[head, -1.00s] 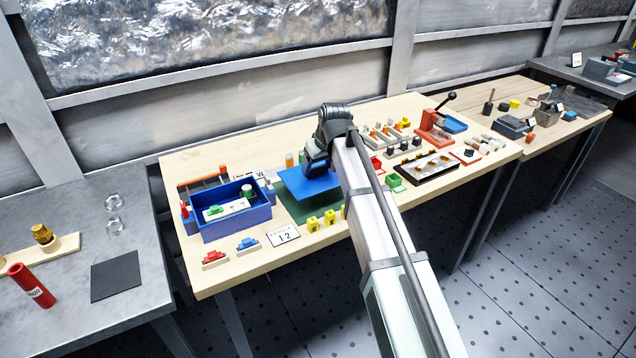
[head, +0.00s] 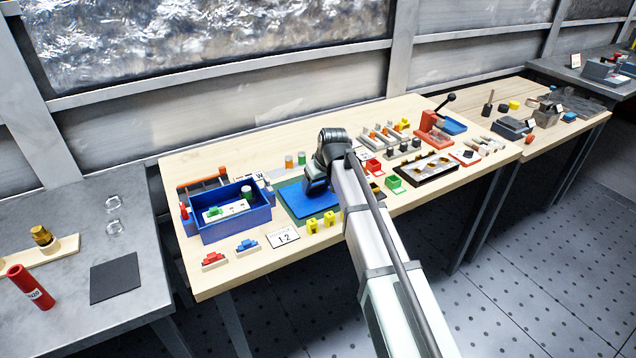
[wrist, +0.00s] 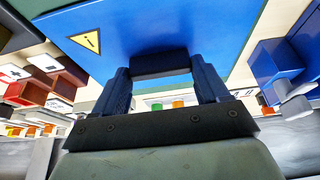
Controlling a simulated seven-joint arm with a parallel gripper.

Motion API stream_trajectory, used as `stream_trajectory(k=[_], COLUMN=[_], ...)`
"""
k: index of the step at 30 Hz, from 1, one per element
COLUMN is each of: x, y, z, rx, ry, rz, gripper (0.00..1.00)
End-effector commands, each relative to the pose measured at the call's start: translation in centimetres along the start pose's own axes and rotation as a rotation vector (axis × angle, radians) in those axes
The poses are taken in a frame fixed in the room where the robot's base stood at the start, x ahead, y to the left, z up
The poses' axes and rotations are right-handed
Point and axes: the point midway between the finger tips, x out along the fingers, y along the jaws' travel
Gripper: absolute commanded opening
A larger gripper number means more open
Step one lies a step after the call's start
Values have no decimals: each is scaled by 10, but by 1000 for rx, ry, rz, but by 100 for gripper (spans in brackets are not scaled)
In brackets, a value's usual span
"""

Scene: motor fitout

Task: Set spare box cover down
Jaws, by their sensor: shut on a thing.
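The spare box cover (head: 311,204) is a flat blue plate with a black handle (wrist: 160,64) and a yellow warning sticker (wrist: 90,41). It lies level over the dark green mat (wrist: 253,30), whose edge shows around it. It looks down at mat height, but I cannot tell if it touches everywhere. My gripper (head: 317,190) is above the cover, shut on its handle. In the wrist view the two blue fingers (wrist: 163,82) stand at either end of the handle. My arm hides the cover's right part in the head view.
A blue open box (head: 230,222) with parts inside stands left of the mat. Yellow pieces (head: 321,223) and a white number card (head: 283,237) sit close in front. Green and orange cylinders (head: 295,160) stand behind. Red and green bins (head: 395,186) are to the right.

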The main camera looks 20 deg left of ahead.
Motion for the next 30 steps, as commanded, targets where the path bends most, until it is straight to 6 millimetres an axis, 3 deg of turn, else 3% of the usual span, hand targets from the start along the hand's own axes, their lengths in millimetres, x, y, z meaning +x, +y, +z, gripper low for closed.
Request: stream_trajectory(k=[9, 19, 23, 30], x=[0, -4, -18, -59], y=[0, 0, 0, 0], z=[0, -1, -1, 0], rx=[0, 0, 0, 0], ry=[0, 0, 2, 2], rz=[0, 0, 1, 1], gripper=[100, 100, 100, 100])
